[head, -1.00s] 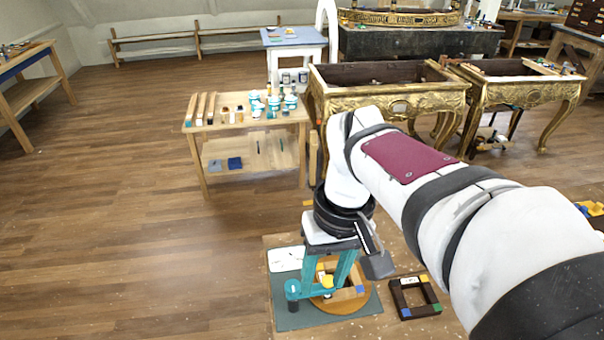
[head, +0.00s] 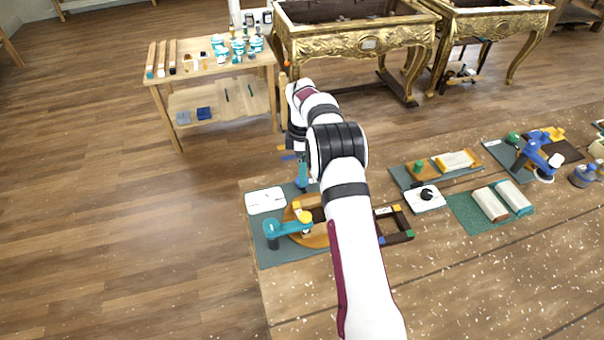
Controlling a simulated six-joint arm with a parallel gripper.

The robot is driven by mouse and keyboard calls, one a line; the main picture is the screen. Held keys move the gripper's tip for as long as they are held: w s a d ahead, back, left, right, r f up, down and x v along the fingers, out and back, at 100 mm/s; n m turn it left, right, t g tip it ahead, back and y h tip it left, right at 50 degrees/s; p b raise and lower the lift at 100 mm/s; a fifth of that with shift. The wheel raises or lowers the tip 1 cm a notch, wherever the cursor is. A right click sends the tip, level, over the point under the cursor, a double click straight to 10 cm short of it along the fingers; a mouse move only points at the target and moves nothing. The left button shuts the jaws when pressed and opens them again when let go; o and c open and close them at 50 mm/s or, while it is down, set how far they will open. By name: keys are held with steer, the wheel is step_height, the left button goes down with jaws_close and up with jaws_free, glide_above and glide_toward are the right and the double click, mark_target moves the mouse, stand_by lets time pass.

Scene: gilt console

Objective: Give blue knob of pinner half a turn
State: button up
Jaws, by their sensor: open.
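A teal device, which looks like the pinner, stands on a grey-green mat (head: 266,256) at the table's left corner. Its near teal arm (head: 287,227) reaches over a round wooden plate, with a yellow knob (head: 305,217) at its end. A second teal upright (head: 303,172) stands behind it. A small blue part (head: 301,185) shows at that upright, perhaps the blue knob; I cannot tell for sure. My gripper (head: 292,152) is over the far side of the mat, mostly hidden behind my wrist. What shows of it is open, with nothing seen in it. I cannot tell whether it touches the teal upright.
A dark square frame (head: 402,227) with coloured corners lies right of the device, partly behind my arm. A white card (head: 266,200) lies on the mat. Farther right are a black knob (head: 427,194) on a white plate, two padded blocks and a blue device (head: 535,152).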

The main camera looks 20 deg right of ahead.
steer(key=shift+f, duration=1.55)
jaws_close()
